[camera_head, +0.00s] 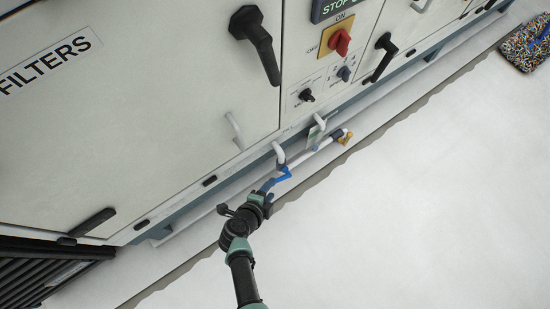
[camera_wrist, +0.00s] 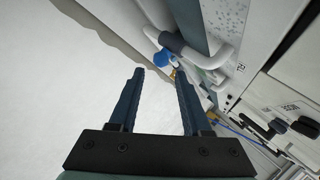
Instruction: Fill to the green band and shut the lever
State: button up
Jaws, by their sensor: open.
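A blue lever (camera_head: 278,178) is on the low white pipe (camera_head: 315,153) along the foot of the cabinet. A blue part (camera_wrist: 163,58), seemingly the same lever, shows beyond my fingertips in the wrist view. A yellow lever (camera_head: 346,138) is at the pipe's right end. A small pale plate with green (camera_head: 313,136) stands by the pipe; I cannot make out a band or level on it. My gripper (camera_head: 267,188) is close to the blue lever. In the wrist view my gripper (camera_wrist: 160,82) is open, with nothing between its fingers.
A pale cabinet (camera_head: 150,90) with black handles (camera_head: 257,43) rises behind the pipe. A red rotary switch (camera_head: 340,42) is on its front. A dark speckled mat (camera_head: 527,45) lies at the top right.

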jog(key=p+v, duration=0.2)
jog(key=v, duration=0.3)
jog(key=shift+s+r, duration=0.1)
jog(key=shift+s, duration=0.05)
dwell(0.4)
